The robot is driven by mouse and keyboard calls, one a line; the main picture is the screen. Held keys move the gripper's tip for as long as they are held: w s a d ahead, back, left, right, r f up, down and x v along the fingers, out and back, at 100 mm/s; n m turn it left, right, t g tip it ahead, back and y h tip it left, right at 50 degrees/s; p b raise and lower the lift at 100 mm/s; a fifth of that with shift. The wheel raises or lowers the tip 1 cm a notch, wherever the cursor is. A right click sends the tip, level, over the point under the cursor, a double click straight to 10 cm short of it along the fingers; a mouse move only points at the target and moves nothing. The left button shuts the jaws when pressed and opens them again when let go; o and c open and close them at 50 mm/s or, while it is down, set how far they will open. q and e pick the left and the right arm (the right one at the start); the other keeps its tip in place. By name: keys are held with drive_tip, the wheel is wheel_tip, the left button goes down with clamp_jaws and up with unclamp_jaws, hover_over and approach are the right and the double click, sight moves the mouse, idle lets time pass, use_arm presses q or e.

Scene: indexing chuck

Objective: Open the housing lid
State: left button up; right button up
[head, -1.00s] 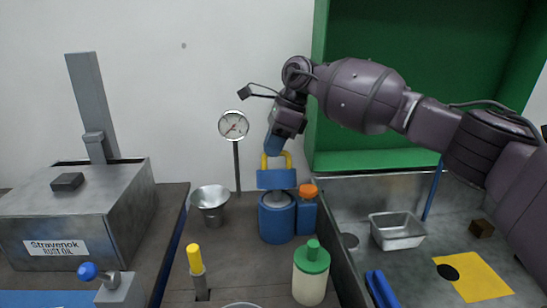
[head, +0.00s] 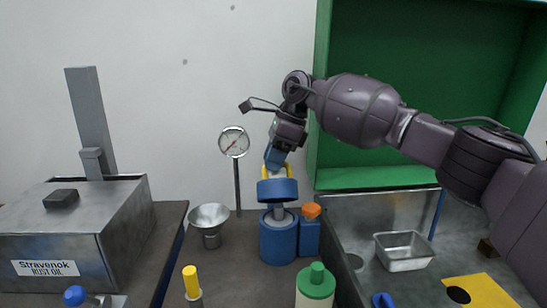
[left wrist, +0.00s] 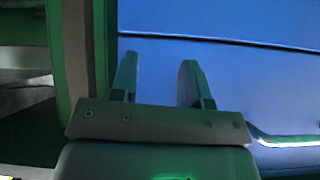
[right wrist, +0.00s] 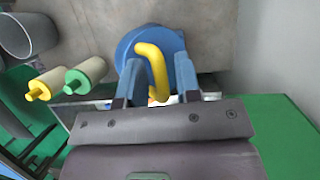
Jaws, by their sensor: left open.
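The blue housing (head: 277,240) stands upright on the bench in the head view, with a grey part showing at its top. The blue lid (head: 277,192) is above the housing, with a gap in which the grey part shows. The lid's yellow handle (right wrist: 156,65) is between the fingers of my right gripper (right wrist: 157,85), which appears shut on it. In the head view my right gripper (head: 274,158) comes down on the lid from above. My left gripper (left wrist: 158,82) is open and empty in front of a blue surface; it does not show in the head view.
A dial gauge (head: 234,143) and a metal funnel (head: 210,219) stand left of the housing. A blue bottle with an orange cap (head: 310,235) stands close at its right. A green-capped bottle (head: 316,287) is in front. A metal tray (head: 403,252) lies in the grey basin at right.

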drive_tip(key=shift+o, duration=0.6)
drive_tip(key=shift+r, duration=0.15)
drive_tip(key=v, duration=1)
drive_tip(key=shift+r, duration=0.3)
drive_tip(key=shift+d, duration=0.15)
drive_tip(key=shift+c, duration=0.4)
